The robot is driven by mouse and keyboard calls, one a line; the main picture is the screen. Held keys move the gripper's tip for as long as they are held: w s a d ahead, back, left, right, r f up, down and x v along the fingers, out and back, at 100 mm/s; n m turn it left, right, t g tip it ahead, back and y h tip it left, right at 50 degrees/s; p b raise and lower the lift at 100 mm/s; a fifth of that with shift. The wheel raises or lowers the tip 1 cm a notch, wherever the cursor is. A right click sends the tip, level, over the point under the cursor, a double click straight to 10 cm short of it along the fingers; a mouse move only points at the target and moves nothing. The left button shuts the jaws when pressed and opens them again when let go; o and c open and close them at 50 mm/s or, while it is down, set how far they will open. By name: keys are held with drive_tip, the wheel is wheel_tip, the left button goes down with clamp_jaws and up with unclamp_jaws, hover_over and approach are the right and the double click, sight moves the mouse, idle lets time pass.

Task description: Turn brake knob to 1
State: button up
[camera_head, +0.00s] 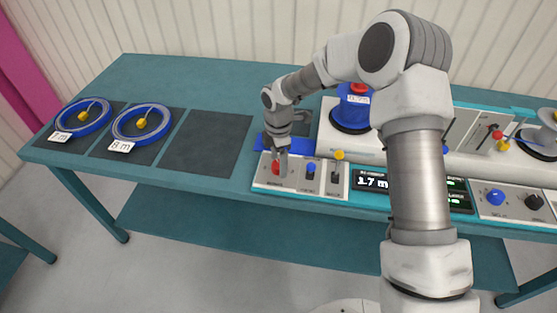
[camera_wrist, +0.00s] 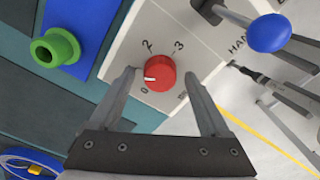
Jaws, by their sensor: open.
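The red brake knob (camera_wrist: 160,72) sits on a pale panel in the wrist view, with the marks 0, 2 and 3 around it. Its white pointer line faces left, on the arc between 0 and 2. I see no mark 1; the left finger covers that side. My gripper (camera_wrist: 159,77) is open, with one finger on each side of the knob. Whether they touch it I cannot tell. In the head view my gripper (camera_head: 281,153) reaches down over the red knob (camera_head: 276,168) at the left end of the panel.
A blue-topped lever (camera_wrist: 268,33) stands right of the knob, and a green cylinder (camera_wrist: 55,47) on a blue block lies left. The head view shows two blue cable coils (camera_head: 142,123) on dark mats, a blue reel (camera_head: 351,108) and a display (camera_head: 374,182).

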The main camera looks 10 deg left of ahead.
wheel_tip(320, 180, up, 17)
drive_tip(key=p, duration=0.1)
drive_tip(key=shift+r, duration=0.2)
idle(0.5)
drive_tip(key=s+d+r+m+t+h, duration=0.1)
drive_tip(key=s+d+r+m+t, duration=0.2)
drive_tip(key=s+d+r+m, duration=1.1)
drive_tip(key=s+d+m+t+y, duration=0.1)
drive_tip(key=s+d+m+t, duration=0.1)
drive_tip(key=s+d+m, duration=0.6)
drive_tip(key=s+m, duration=0.1)
drive_tip(key=s, duration=0.3)
drive_tip(key=shift+s+d+f+m+t, duration=0.15)
drive_tip(key=shift+d+f+m+t, duration=0.15)
drive_tip(key=shift+d+f, duration=0.05)
